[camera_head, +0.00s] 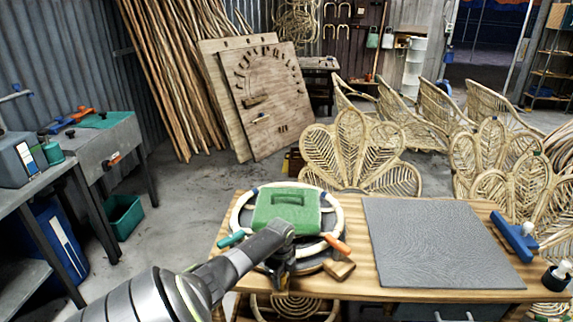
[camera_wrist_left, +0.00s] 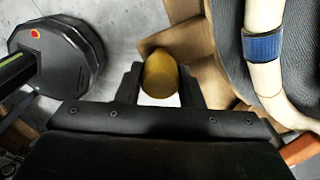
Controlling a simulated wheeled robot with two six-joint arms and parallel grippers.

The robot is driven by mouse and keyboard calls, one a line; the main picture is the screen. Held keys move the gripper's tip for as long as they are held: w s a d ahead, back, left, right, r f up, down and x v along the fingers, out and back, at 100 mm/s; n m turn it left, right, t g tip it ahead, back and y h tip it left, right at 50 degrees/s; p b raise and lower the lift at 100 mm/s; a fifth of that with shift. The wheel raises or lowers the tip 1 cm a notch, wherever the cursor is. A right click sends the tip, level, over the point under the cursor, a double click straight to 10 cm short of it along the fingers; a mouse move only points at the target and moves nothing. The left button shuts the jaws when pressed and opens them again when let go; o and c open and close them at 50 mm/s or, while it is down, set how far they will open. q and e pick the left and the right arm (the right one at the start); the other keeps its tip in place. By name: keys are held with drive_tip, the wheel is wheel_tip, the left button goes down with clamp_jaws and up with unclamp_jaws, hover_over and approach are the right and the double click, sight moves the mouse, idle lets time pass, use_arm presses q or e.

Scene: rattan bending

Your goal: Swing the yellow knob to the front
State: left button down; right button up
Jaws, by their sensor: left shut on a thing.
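The yellow knob (camera_wrist_left: 160,72) shows in the left wrist view, between the two dark fingers of my left gripper (camera_wrist_left: 160,86). The gripper is shut on it. In the head view my left gripper (camera_head: 281,268) reaches down at the front of the round bending jig, and the knob is hidden there. The jig carries a pale rattan ring (camera_head: 238,218) and a green pad (camera_head: 287,209). A blue band (camera_wrist_left: 262,47) wraps the ring in the left wrist view. My right gripper is not in view.
The jig stands at the left of a wooden table (camera_head: 373,279). An orange handle (camera_head: 336,244) and a teal handle (camera_head: 230,239) stick out near my gripper. A grey mat (camera_head: 440,240) covers the table's right part, with a blue tool (camera_head: 514,236) at its edge.

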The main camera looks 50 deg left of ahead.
use_arm(q)
drive_tip(key=shift+s+a, duration=0.2)
idle(0.3)
drive_tip(key=c, duration=1)
unclamp_jaws()
drive_tip(key=shift+o, duration=0.2)
drive_tip(key=shift+r, duration=0.5)
wheel_tip(320, 180, up, 16)
drive_tip(key=b, duration=0.2)
drive_tip(key=shift+r, duration=0.25)
drive_tip(key=shift+d+f, duration=0.1)
drive_tip(key=shift+f, duration=0.05)
